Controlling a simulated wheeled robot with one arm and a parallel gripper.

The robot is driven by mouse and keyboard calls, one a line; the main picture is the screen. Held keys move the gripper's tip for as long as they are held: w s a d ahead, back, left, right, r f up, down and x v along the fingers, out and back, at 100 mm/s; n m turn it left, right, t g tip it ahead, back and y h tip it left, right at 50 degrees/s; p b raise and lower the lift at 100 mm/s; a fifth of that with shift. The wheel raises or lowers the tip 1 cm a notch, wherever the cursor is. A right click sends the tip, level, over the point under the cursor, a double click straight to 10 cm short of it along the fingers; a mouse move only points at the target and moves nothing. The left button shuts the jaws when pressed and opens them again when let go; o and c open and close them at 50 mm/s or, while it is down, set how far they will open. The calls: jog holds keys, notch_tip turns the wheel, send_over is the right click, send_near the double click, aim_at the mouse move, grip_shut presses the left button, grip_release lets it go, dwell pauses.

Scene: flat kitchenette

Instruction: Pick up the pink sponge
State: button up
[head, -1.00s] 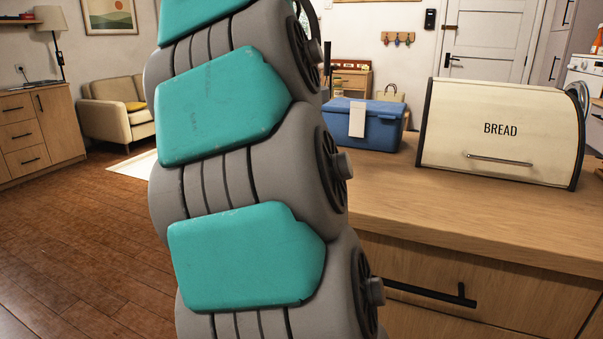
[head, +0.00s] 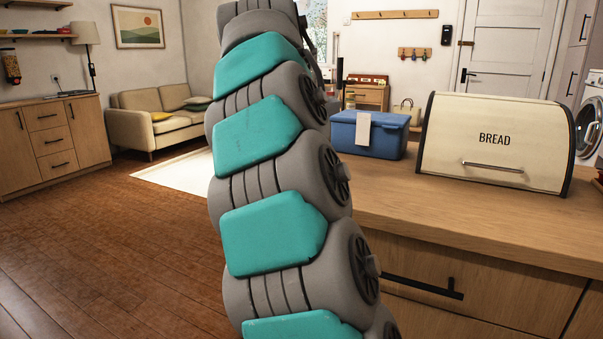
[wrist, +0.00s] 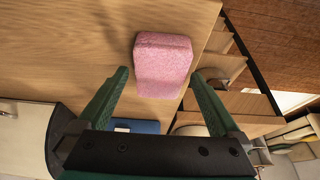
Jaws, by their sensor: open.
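The pink sponge (wrist: 163,64) shows in the wrist view as a rounded block on the wooden counter (wrist: 70,45), close to the counter's edge. My gripper (wrist: 161,75) is open. Its two green fingers reach toward the sponge, one tip to the left of it and one to the right in the picture. Nothing is gripped, and I cannot tell how much height separates the fingertips from the sponge. In the head view my arm covers part of the counter, and the sponge does not show there.
A cream bread box (head: 497,143) stands on the counter (head: 470,215) at the right. A blue box (head: 368,135) with a white tag stands left of it; it also shows near the gripper base in the wrist view (wrist: 143,127). Open wooden floor (head: 110,240) lies left of my arm.

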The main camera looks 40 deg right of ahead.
jog(key=shift+f, duration=0.25)
dwell(0.4)
jog(key=c, duration=1.2)
jog(key=shift+r, duration=0.3)
jog(key=shift+c, duration=0.2)
